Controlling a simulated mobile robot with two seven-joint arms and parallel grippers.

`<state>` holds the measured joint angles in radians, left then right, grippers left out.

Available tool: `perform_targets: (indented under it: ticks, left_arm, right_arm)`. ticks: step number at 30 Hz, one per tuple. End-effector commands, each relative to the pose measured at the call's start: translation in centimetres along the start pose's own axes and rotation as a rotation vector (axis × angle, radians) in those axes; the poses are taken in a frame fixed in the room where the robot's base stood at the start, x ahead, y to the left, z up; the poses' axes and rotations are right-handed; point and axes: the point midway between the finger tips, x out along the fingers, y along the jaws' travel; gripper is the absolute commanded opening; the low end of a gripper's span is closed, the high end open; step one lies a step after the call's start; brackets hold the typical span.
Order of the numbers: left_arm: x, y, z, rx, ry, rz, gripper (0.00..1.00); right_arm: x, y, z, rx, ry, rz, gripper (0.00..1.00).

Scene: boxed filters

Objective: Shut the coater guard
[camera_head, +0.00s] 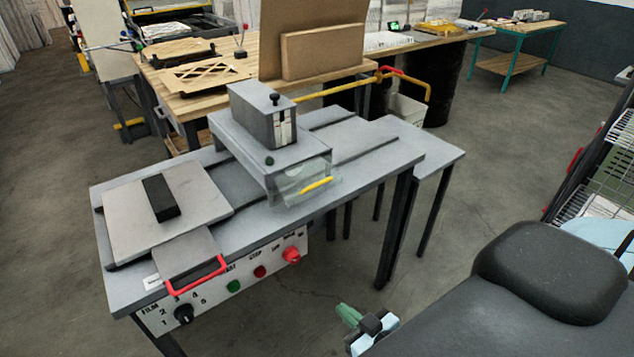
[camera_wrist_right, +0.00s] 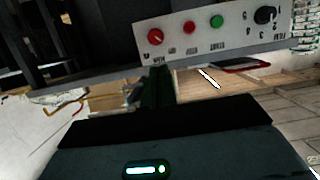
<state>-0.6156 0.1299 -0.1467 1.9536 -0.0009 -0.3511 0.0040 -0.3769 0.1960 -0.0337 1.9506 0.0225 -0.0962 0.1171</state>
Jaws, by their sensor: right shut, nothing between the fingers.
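The coater (camera_head: 255,150) is a grey machine on a grey table, with a box-shaped head on top. A clear guard (camera_head: 293,190) with a yellow handle (camera_head: 317,186) hangs at the front of the head; I cannot tell exactly how far it is open. My right gripper (camera_head: 347,313) is low at the bottom centre, in front of the table and well apart from the guard. Its green fingers are together and empty; they also show in the right wrist view (camera_wrist_right: 157,85), below the control panel. My left gripper is out of view.
The control panel (camera_head: 212,295) has a red knob, buttons and a black dial; it also shows in the right wrist view (camera_wrist_right: 213,37). A red handle (camera_head: 197,280) sticks out above it. A flat plate (camera_head: 165,212) lies at left.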

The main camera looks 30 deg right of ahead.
Motion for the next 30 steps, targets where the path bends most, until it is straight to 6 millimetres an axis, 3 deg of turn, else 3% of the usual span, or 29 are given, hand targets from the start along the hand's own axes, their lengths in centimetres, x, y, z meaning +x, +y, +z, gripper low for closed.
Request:
perform_targets:
  ticks: [1,4,9,12,15,23,30]
  left_arm:
    - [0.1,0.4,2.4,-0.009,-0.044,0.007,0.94]
    - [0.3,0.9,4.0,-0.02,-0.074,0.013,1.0]
    - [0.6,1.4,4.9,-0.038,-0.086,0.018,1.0]
    - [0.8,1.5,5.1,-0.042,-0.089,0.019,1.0]
    - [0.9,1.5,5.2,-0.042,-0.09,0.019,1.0]
    - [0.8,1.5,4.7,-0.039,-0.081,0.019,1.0]
    - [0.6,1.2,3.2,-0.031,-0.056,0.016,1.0]
  right_arm:
    - [1.9,1.9,-2.0,0.002,0.096,0.015,0.0]
    - [4.3,5.1,-7.8,0.011,0.306,0.03,0.0]
    - [5.5,8.6,-15.8,0.014,0.586,0.029,0.0]
    - [5.4,9.6,-18.5,0.013,0.681,0.023,0.0]
    - [5.2,10.1,-19.9,0.011,0.726,0.02,0.0]
    - [5.5,10.1,-20.6,0.011,0.737,0.019,0.0]
    - [7.9,10.2,-23.2,0.012,0.741,0.019,0.0]
